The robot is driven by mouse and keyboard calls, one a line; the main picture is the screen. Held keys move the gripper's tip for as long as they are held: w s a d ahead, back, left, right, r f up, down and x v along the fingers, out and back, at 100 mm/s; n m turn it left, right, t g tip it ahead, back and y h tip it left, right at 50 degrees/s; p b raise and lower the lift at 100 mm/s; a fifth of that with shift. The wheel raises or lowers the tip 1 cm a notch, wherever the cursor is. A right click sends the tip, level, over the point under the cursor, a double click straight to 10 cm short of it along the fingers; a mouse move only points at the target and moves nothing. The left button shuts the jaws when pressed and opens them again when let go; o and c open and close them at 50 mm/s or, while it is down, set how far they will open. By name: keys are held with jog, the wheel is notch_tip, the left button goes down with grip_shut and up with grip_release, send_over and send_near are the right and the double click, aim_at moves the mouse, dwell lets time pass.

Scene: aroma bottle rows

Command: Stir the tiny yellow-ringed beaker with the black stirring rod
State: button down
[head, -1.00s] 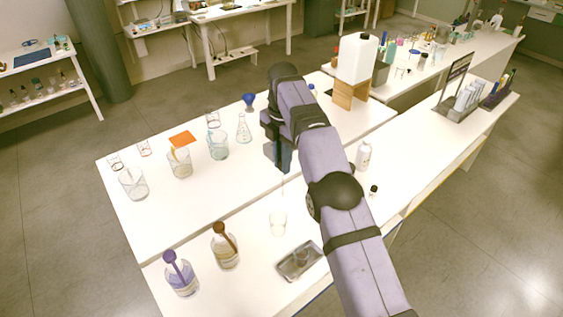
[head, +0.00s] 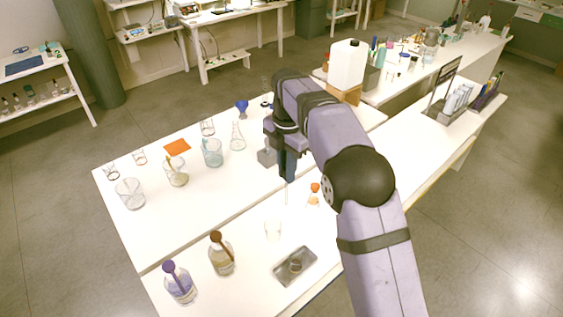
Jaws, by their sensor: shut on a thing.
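My gripper (head: 287,176) points down over the middle of the table and is shut on a thin pale rod (head: 286,193) that hangs below the fingers. The rod does not look black here. A small clear beaker (head: 273,231) stands on the front table, below and left of the rod tip, apart from it. Tiny beakers stand on the back table: one at the far left (head: 112,172), one with a reddish rim (head: 140,158), and one farther right (head: 207,128). I cannot tell which has a yellow ring.
Larger beakers (head: 131,194), a conical flask (head: 237,136) and a grey block (head: 267,157) stand on the back table. Two stoppered bottles (head: 222,254) and a metal tray (head: 280,276) are in front. An orange-topped item (head: 314,195) is beside my arm.

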jog(key=s+d+f+p, duration=0.1)
jog(key=s+d+f, duration=0.3)
jog(key=s+f, duration=0.4)
jog(key=shift+s+f+n+p, duration=0.2)
jog(key=shift+f+n+p, duration=0.15)
jog(key=shift+f, duration=1.6)
notch_tip(320, 180, down, 10)
jog(key=b, duration=0.6)
jog(key=shift+d, duration=0.1)
dwell(0.5)
